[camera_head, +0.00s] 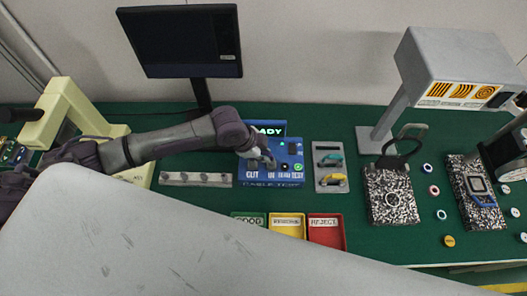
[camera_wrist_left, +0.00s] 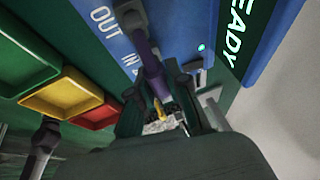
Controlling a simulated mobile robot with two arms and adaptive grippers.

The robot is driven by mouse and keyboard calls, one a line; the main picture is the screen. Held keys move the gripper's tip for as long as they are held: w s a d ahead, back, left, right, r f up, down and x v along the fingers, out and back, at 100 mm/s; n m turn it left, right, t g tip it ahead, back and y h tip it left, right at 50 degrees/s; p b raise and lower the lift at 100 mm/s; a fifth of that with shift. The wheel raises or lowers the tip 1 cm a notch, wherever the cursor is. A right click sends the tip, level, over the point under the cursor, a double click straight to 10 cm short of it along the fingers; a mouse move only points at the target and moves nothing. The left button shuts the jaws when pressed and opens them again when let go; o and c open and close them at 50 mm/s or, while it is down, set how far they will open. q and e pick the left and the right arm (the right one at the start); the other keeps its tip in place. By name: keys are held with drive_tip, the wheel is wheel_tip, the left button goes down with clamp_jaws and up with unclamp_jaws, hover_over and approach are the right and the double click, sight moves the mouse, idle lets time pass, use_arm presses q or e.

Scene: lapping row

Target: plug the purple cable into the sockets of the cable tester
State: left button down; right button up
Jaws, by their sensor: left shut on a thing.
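The blue cable tester (camera_head: 285,174) stands on the green bench in the head view, with its OUT and IN labels. It also shows in the left wrist view (camera_wrist_left: 110,22). My left gripper (camera_head: 262,160) reaches in from the left and is low over the tester's middle. In the wrist view its dark fingers are shut on the purple cable (camera_wrist_left: 150,62), which runs up the picture to a grey end (camera_wrist_left: 131,15) beside the OUT label. Whether either end sits in a socket is hidden.
Green, yellow (camera_head: 287,222) and red (camera_head: 326,231) bins stand in front of the tester. A grey rack (camera_head: 195,180) lies left of it. A grey tray (camera_head: 330,166) with teal and yellow items lies right. A monitor (camera_head: 183,42) stands behind.

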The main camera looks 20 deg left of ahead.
use_arm(q)
drive_tip(key=shift+f, duration=0.2)
drive_tip(key=c, duration=1.6)
unclamp_jaws()
drive_tip(key=o, duration=0.6)
drive_tip(key=shift+c, duration=0.2)
drive_tip(key=shift+r, duration=0.1)
drive_tip(key=v, duration=1.2)
